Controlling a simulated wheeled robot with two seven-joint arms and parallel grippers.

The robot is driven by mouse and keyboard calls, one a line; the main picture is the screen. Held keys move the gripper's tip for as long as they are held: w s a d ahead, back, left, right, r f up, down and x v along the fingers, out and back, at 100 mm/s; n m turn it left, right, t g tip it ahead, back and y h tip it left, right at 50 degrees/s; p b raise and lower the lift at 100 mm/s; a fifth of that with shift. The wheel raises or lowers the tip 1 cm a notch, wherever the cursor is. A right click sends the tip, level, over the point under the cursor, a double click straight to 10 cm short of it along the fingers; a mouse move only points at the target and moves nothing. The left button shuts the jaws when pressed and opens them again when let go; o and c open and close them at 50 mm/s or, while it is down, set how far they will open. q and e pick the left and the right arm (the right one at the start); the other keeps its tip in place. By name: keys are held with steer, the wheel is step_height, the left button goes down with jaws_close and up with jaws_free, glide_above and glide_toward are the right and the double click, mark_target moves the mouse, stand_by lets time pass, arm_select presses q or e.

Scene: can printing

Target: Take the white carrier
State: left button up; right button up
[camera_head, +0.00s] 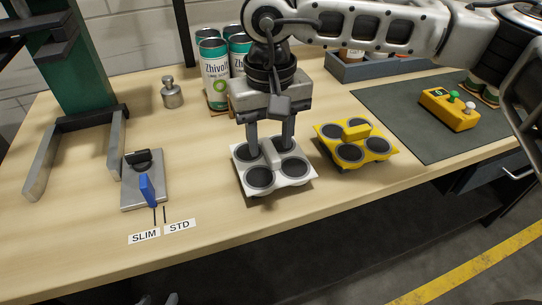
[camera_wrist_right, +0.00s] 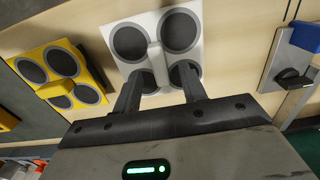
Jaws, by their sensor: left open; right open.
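The white carrier (camera_head: 273,176) sits on the wooden table, with several dark round pads and a raised white handle in its middle. It also shows in the right wrist view (camera_wrist_right: 153,49). My right gripper (camera_head: 270,147) is open and points down over the carrier. Its fingers (camera_wrist_right: 160,88) stand apart on either side of the handle; I cannot tell whether they touch it. The carrier holds no cans. What seem to be my left gripper's fingertips (camera_head: 158,299) just show at the bottom edge of the head view, apart and away from the carrier.
A yellow carrier (camera_head: 356,155) stands close to the right. Several Zhivo cans (camera_head: 213,75) stand behind my right gripper. A blue-handled lever (camera_head: 147,190) by the SLIM and STD labels and a green fork stand (camera_head: 82,62) are left. A yellow button box (camera_head: 449,108) sits on a dark mat.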

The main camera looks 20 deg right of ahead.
steer(key=shift+f, duration=0.7)
jaws_close()
steer(key=shift+r, duration=0.15)
